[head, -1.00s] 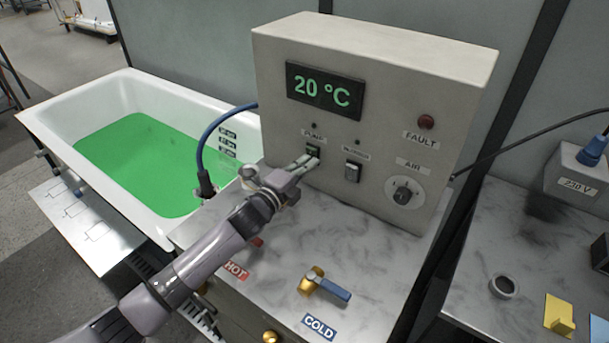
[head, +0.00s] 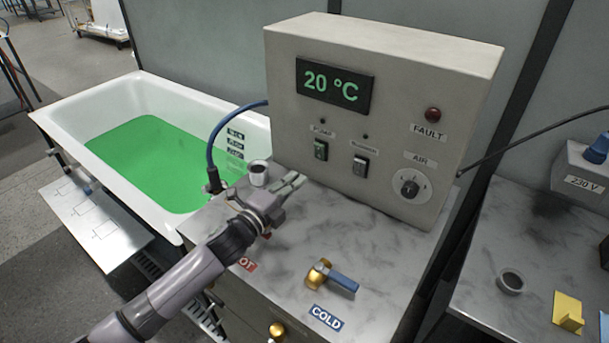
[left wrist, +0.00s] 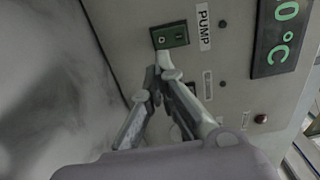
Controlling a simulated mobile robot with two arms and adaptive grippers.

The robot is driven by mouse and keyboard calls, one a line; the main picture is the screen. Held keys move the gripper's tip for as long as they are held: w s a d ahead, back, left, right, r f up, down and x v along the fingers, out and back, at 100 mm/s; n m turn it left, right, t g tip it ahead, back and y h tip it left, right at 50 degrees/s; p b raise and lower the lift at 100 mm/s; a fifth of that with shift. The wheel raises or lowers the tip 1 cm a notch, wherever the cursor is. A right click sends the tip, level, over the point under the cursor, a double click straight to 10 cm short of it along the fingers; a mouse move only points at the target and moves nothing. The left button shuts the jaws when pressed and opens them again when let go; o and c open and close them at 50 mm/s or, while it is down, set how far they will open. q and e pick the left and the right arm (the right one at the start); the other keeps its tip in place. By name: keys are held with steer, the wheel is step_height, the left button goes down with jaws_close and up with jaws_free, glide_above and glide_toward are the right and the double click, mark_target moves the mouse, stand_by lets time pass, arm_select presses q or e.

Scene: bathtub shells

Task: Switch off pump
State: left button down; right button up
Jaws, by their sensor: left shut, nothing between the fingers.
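The pump switch (head: 320,150) is a small dark green rocker on the front of the beige control box (head: 385,110), under a small dark lamp (head: 322,121). In the left wrist view the green rocker (left wrist: 170,36) sits beside the PUMP label (left wrist: 203,28). My left gripper (head: 296,181) is shut and empty, below and left of the switch, apart from it in the head view. In the left wrist view its fingertips (left wrist: 160,70) show just under the rocker. My right gripper is not in view.
A second, dark switch (head: 361,166) is right of the pump switch. The box has a 20 °C display (head: 334,86), a fault lamp (head: 432,114) and an AIR knob (head: 409,186).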

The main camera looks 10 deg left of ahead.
arm_select(q)
steer(key=b+v, duration=0.1)
steer(key=v, duration=0.4)
steer(key=shift+f, duration=0.2)
steer(key=shift+s, duration=0.2)
steer(key=shift+w, duration=0.15)
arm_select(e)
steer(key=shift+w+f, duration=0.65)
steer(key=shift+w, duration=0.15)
